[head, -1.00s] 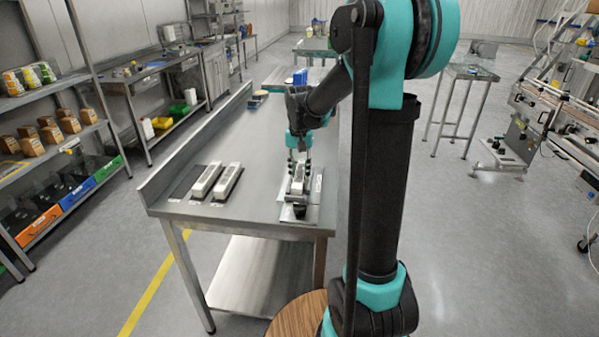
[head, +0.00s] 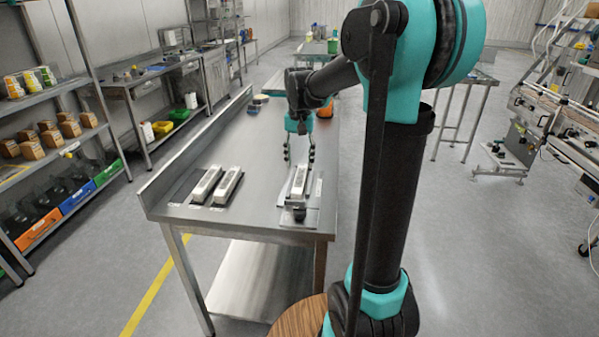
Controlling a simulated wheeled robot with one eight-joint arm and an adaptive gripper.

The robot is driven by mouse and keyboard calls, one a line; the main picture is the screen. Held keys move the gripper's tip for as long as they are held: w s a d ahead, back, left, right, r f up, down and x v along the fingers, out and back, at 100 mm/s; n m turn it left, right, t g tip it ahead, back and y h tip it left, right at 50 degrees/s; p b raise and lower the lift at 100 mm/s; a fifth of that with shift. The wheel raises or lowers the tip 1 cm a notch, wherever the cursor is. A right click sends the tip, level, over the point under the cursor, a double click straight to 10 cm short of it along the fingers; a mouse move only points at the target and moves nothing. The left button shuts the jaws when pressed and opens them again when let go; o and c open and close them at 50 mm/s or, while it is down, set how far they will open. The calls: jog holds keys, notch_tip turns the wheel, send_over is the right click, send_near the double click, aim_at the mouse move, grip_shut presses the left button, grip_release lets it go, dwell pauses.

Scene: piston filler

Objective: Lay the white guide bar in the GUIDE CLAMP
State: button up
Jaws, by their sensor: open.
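One white guide bar (head: 300,180) lies in the guide clamp (head: 298,212), a grey metal fixture on a flat plate near the table's front right corner. My gripper (head: 299,160) is open and empty. It is above and a little behind the bar, with its fingers pointing down, and appears apart from it. The fine fit of the bar in the clamp is too small to tell.
The steel table (head: 255,150) has a raised edge along its left side. Its middle is clear. Small round items (head: 257,102) stand at its far end. A shelf rack (head: 60,140) with boxes and bins is at the left.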

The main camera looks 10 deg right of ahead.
jog(key=shift+r, duration=2.8)
jog(key=shift+o, duration=0.6)
